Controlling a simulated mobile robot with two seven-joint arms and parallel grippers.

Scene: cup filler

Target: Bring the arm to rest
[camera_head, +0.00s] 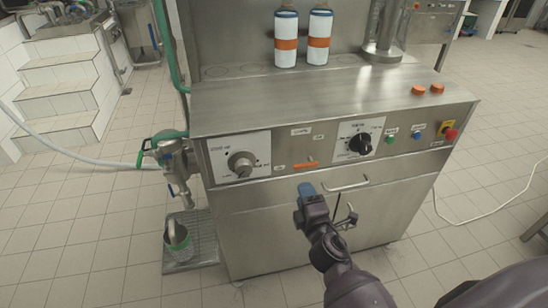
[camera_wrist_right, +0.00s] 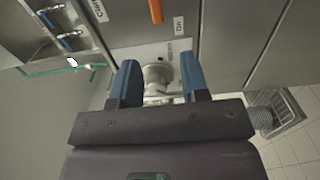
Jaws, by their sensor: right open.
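My right gripper (camera_head: 306,190) is in front of the steel filling machine (camera_head: 290,240), just below its control panel. In the right wrist view the gripper (camera_wrist_right: 158,78) has its two blue fingers apart. A silver knob (camera_wrist_right: 158,72) shows in the gap between them, but I cannot tell from this view how far away it is. In the head view the silver knob (camera_head: 242,163) is to the left of the gripper, which is apart from it. Nothing is held. My left gripper is not in view.
A black dial (camera_head: 360,144), small buttons and a red emergency button (camera_head: 450,133) are on the panel. A door handle (camera_head: 347,184) is close right of the gripper. A metal can (camera_head: 178,240) stands on a grate (camera_head: 205,225) below the spout. Two bottles (camera_head: 286,40) stand on top.

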